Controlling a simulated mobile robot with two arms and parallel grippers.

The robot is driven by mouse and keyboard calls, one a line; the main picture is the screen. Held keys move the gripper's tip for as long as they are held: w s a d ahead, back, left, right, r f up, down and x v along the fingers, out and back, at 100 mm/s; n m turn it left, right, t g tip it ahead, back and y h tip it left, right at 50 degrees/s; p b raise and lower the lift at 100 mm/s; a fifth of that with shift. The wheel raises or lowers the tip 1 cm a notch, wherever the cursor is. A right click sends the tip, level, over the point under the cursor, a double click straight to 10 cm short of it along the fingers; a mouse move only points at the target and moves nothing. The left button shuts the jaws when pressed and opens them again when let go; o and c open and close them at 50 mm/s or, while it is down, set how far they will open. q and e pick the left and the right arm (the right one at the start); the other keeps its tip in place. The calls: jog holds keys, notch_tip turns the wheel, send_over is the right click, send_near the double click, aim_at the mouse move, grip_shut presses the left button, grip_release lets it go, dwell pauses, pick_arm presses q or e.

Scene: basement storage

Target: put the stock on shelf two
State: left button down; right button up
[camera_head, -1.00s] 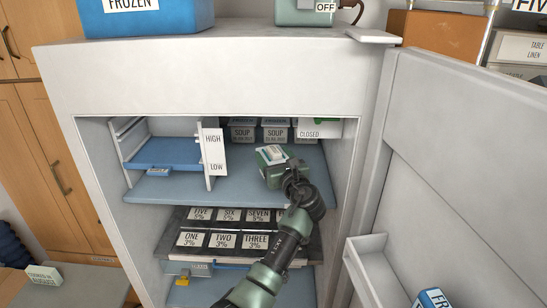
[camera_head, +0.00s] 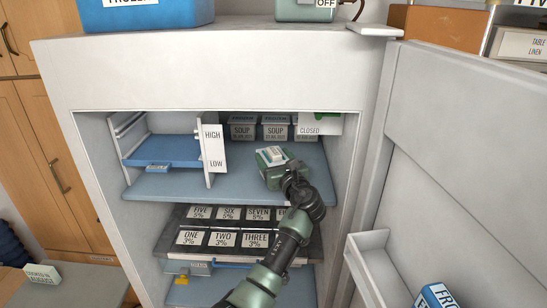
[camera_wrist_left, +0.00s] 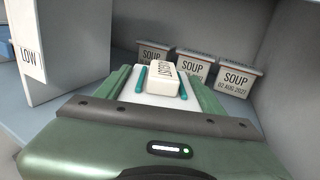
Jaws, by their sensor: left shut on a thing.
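My left gripper (camera_head: 272,160) reaches into the open fridge, shut on a pale tub-like thing (camera_wrist_left: 155,85) whose white label block ends in "GUST". In the left wrist view this thing sits between the teal fingers; its lower part is hidden by the green hand. In the head view, the hand is over the front of the light blue upper shelf (camera_head: 170,187). I cannot tell whether the held thing touches the shelf. Several soup tubs (camera_head: 275,127) stand at the back of that shelf; they also show in the wrist view (camera_wrist_left: 237,78). My right gripper is not in view.
A white upright panel marked HIGH and LOW (camera_head: 213,149) stands left of the hand, beside a small blue shelf (camera_head: 165,150). Below is a dark tray (camera_head: 180,235) of several number labels. The open door (camera_head: 465,150) stands at the right. Shelf room shows between panel and hand.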

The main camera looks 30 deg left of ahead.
pick_arm(q)
jog(key=shift+f, duration=0.1)
jog(key=shift+c, duration=0.8)
grip_release()
